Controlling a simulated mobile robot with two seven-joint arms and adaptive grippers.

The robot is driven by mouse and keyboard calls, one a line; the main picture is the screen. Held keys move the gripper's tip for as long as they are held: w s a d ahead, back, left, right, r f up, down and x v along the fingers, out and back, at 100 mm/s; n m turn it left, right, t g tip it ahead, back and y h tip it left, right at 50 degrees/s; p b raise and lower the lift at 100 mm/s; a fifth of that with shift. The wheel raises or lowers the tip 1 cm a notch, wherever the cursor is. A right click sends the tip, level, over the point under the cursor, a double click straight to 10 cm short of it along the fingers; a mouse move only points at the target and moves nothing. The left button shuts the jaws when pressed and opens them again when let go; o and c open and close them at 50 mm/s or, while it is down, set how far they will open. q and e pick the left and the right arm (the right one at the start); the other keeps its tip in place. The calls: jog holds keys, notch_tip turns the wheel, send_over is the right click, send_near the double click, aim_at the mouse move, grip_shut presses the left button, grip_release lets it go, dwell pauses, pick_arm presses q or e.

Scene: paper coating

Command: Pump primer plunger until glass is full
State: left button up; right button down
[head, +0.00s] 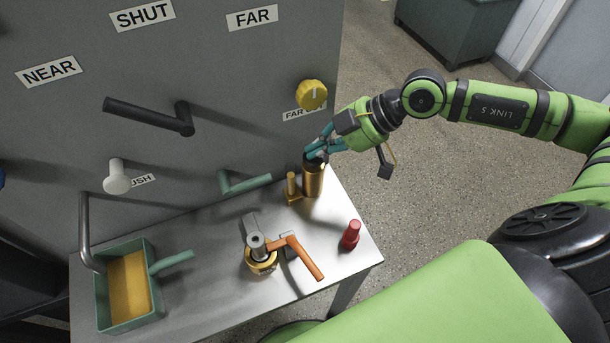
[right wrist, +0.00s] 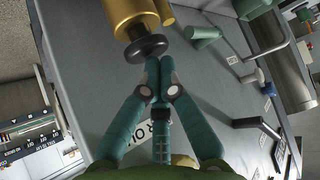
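The primer plunger is a black round knob on top of an upright brass cylinder (head: 313,180) near the back right of the metal table. In the right wrist view the black knob (right wrist: 146,48) shows at the end of the brass body. My right gripper (head: 316,153) is at the knob, from above and the right. In the wrist view its teal fingertips (right wrist: 159,62) are together with nothing seen between them, right beside the knob; whether they touch it I cannot tell. A smaller brass cylinder (head: 292,186) stands next to the pump; I cannot make out any glass or its level. My left gripper is not in view.
The table (head: 200,283) also holds a valve with an orange handle (head: 304,259), a red knob (head: 350,235) and a green tray (head: 103,302). The grey panel (head: 230,80) behind carries a yellow dial (head: 311,95), a black lever (head: 145,116) and a white knob (head: 117,180).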

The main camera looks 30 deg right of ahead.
aim_at(318, 158)
jog(key=shift+r+p, duration=1.45)
jog(key=shift+r, duration=0.2)
notch_tip(318, 158, up, 6)
jog(key=p, duration=0.5)
